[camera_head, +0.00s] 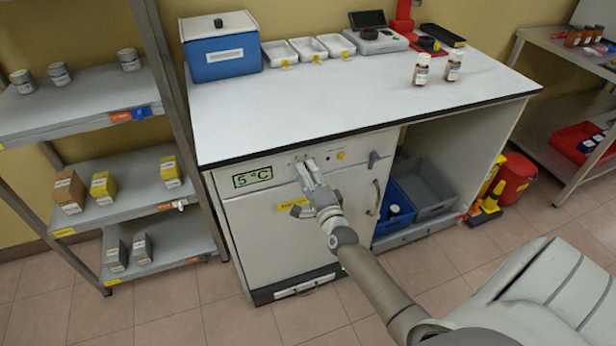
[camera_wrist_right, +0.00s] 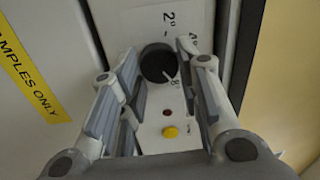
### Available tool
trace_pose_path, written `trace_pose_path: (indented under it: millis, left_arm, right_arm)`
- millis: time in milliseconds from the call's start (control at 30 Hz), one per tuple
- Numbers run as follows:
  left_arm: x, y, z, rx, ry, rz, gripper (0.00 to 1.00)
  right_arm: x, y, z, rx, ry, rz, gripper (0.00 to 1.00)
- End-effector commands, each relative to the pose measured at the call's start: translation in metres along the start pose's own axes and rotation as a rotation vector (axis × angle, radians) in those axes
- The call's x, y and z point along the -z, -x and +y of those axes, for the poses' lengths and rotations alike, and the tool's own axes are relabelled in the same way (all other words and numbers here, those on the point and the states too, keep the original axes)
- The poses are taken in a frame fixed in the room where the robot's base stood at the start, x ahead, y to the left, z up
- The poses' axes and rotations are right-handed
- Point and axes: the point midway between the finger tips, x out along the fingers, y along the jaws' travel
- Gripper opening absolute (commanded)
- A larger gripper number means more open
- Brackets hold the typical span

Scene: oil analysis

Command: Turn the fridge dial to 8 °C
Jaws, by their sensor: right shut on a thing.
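The white fridge (camera_head: 255,240) stands under the counter. Its display (camera_head: 252,178) reads 5 °C. In the right wrist view the round black dial (camera_wrist_right: 157,62) is on the control panel, between the fingertips of my right gripper (camera_wrist_right: 156,72), which is shut on it. Marks such as 2° and 4° show around the dial, partly hidden by the fingers. A pale pointer line shows at its lower right side. In the head view my right gripper (camera_head: 305,168) reaches the panel and hides the dial. My left gripper is not in view.
A yellow button (camera_head: 341,155) and a red light (camera_wrist_right: 167,112) are near the dial. A door handle (camera_head: 374,198) is on the fridge's right. The counter (camera_head: 300,105) overhangs above, with two bottles (camera_head: 421,69) on it. A shelf rack (camera_head: 85,100) stands left.

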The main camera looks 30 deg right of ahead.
Motion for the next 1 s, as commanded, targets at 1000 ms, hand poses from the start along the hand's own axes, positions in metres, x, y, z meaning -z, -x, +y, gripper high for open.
trace_pose_path:
  millis: [1000]
  left_arm:
    - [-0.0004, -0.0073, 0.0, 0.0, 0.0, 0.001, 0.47]
  right_arm:
    - [-0.0004, 0.0006, 0.0022, -0.002, -0.205, 0.011, 0.38]
